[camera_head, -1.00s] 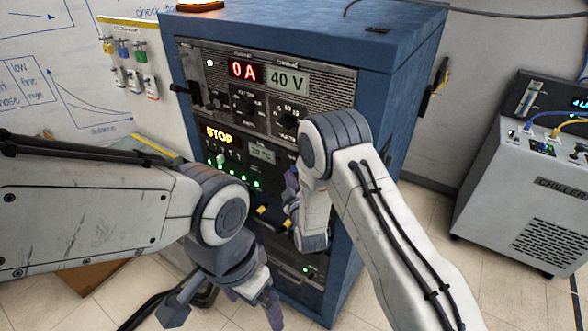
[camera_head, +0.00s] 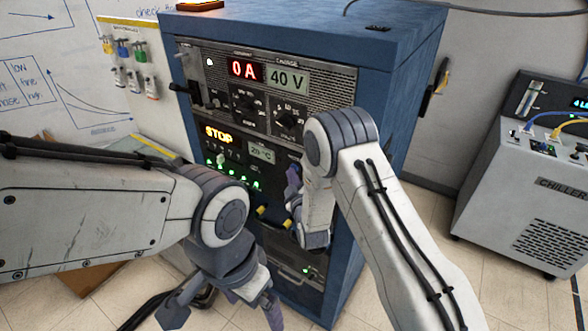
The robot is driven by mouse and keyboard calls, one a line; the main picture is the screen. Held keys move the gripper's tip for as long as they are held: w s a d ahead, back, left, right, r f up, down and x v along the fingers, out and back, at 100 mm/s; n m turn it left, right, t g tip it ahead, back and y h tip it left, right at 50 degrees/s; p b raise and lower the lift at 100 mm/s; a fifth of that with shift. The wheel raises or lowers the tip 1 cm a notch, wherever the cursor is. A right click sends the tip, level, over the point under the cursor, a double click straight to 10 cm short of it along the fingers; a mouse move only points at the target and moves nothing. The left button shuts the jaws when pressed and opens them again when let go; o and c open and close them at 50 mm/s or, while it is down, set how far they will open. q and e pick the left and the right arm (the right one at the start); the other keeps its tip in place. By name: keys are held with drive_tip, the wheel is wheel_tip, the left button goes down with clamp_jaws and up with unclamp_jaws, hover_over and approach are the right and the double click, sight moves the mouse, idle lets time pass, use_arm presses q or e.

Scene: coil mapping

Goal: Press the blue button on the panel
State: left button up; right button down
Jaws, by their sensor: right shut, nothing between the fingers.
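The panel (camera_head: 222,150) is the front of a blue cabinet (camera_head: 385,100), with a red "0 A" display (camera_head: 243,70), a "40 V" display (camera_head: 287,79) and an orange "STOP" display (camera_head: 219,134). I cannot make out a blue button; my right arm and gripper cover part of the lower panel. My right gripper (camera_head: 292,188) is shut and empty, in front of the panel's lower right part; I cannot tell whether it touches. My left gripper (camera_head: 223,312) hangs low before the cabinet, fingers apart and empty.
A grey chiller (camera_head: 525,170) with cables stands at the right. Coloured padlocks (camera_head: 123,50) hang on the wall board at the left. Small knobs (camera_head: 250,103) and a black lever (camera_head: 182,88) stick out from the panel. Tiled floor is clear between cabinet and chiller.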

drive_tip(key=shift+w+d, duration=0.2)
idle(0.6)
drive_tip(key=shift+s+a+b, duration=0.3)
drive_tip(key=shift+s+a, duration=0.2)
drive_tip(key=shift+s, duration=0.15)
drive_tip(key=s+a, duration=0.1)
drive_tip(key=s, duration=0.1)
drive_tip(key=s+a, duration=0.2)
idle(0.3)
idle(0.6)
